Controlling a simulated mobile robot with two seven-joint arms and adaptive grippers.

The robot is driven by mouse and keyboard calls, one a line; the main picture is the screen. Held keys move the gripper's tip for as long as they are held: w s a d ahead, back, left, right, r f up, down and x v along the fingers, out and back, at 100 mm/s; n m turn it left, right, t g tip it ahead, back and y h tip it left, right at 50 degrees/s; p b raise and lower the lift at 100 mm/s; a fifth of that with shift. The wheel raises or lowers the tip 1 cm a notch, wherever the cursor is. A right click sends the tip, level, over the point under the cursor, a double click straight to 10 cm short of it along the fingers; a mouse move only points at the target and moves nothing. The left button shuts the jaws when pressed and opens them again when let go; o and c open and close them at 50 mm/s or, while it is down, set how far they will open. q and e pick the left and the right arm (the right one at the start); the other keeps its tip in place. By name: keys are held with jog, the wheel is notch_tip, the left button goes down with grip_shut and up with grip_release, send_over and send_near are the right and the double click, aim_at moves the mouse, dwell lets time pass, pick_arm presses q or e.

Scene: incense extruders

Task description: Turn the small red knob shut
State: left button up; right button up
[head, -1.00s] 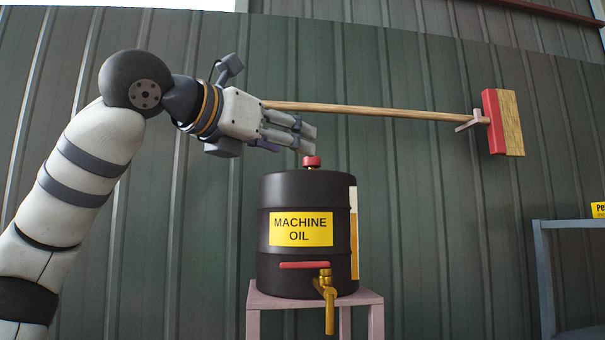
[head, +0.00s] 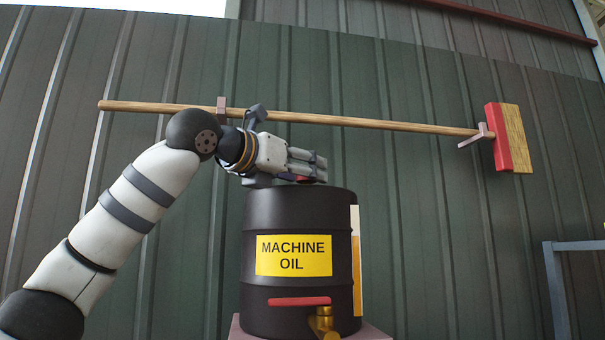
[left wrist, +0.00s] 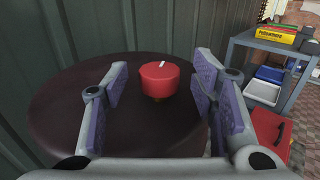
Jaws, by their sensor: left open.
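The small red knob (left wrist: 166,80) stands on top of the black machine oil drum (head: 300,212), with a short white mark on its upper face. In the head view only a sliver of the knob (head: 304,179) shows under my fingers. My left gripper (head: 318,166) is open just above the drum's top, reaching in from the left. In the left wrist view its two purple-padded fingers (left wrist: 160,92) stand left and right of the knob, with a visible gap on each side. The knob lies a little beyond the middle of the fingers. My right gripper is not in view.
A red bar (head: 299,301) and a brass tap (head: 323,322) are on the drum's front. A broom (head: 390,124) hangs on the ribbed metal wall behind my gripper. A shelf cart (left wrist: 262,60) and a red box (left wrist: 272,132) are at the right.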

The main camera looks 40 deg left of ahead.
pick_arm(q)
jog(key=shift+w, duration=0.3)
jog(key=c, duration=1.1)
jog(key=shift+c, duration=0.2)
jog(key=shift+a+h, duration=0.15)
jog(key=shift+h, duration=0.15)
jog(key=m+h, duration=0.1)
jog(key=h, duration=0.1)
jog(key=m+h, duration=0.1)
jog(key=shift+a+m+h, duration=0.2)
jog(key=shift+m+h, duration=0.1)
jog(key=shift+h, duration=0.1)
jog(key=shift+w+a+m+g+h, duration=0.1)
jog(key=shift+m+g+h, duration=0.6)
jog(key=shift+m+h, duration=0.7)
jog(key=shift+a+m+g+h, duration=0.1)
jog(key=shift+m+g+h, duration=0.7)
jog(key=shift+h, duration=1)
jog(key=shift+m, duration=0.3)
